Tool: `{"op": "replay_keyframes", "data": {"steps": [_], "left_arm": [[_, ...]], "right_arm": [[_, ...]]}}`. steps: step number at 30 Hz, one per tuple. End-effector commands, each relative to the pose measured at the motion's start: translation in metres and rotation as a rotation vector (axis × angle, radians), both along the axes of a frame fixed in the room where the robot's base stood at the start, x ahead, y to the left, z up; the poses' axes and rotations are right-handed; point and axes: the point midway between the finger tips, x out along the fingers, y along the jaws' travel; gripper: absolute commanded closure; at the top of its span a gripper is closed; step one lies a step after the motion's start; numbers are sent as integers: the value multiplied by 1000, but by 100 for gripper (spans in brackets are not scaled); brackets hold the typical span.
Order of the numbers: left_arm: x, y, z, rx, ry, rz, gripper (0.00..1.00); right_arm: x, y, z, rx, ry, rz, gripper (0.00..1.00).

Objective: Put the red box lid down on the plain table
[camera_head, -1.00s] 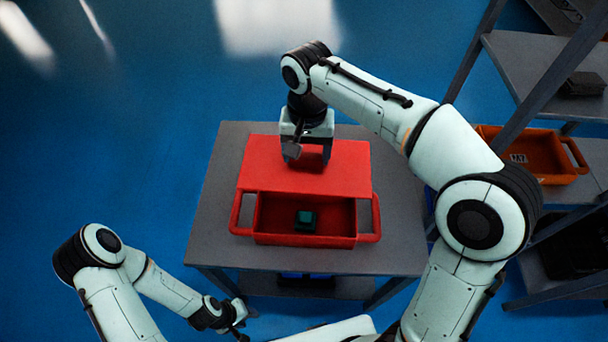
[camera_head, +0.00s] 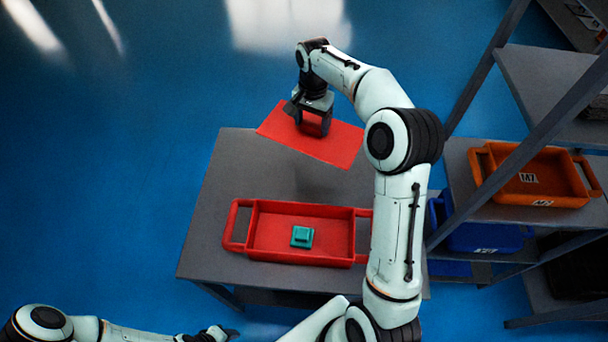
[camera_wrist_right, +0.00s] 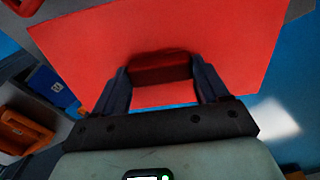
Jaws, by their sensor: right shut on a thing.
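The red box lid (camera_head: 335,146) is a flat red sheet, held tilted above the far part of the plain grey table (camera_head: 215,220). My right gripper (camera_head: 313,124) is shut on the lid's handle. The right wrist view shows the lid (camera_wrist_right: 90,60) filling most of the picture, with the gripper's fingers (camera_wrist_right: 162,82) on either side of the raised handle. The red box (camera_head: 270,250) stands open at the table's near side with a teal block (camera_head: 302,237) inside. My left gripper (camera_head: 215,333) is low at the bottom edge, small; its jaws are unclear.
A grey shelf rack (camera_head: 465,170) stands on the right with an orange bin (camera_head: 540,178) and a blue bin (camera_head: 485,236). The table is bare left of and behind the red box. Blue floor surrounds the table.

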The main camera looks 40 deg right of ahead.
Motion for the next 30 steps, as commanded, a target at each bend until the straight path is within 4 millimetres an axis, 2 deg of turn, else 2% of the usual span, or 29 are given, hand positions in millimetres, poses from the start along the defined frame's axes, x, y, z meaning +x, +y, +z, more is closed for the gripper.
{"op": "replay_keyframes", "data": {"steps": [1,3,12,15,22,27,30], "left_arm": [[-6,0,-6,0,8,1,57],[-10,0,-10,0,11,0,57],[-17,0,-17,0,19,0,57],[-17,0,-17,0,19,0,57],[-17,0,-17,0,19,0,57],[-18,0,-18,0,20,1,57],[-18,0,-18,0,20,1,57]], "right_arm": [[-3,0,-20,1,11,0,59],[-4,0,-39,1,11,1,59],[-2,1,-112,2,8,2,59],[-2,1,-125,1,5,2,59],[-2,1,-141,1,5,2,59],[-2,1,-167,1,5,2,59],[-1,1,-174,1,3,2,59]]}}
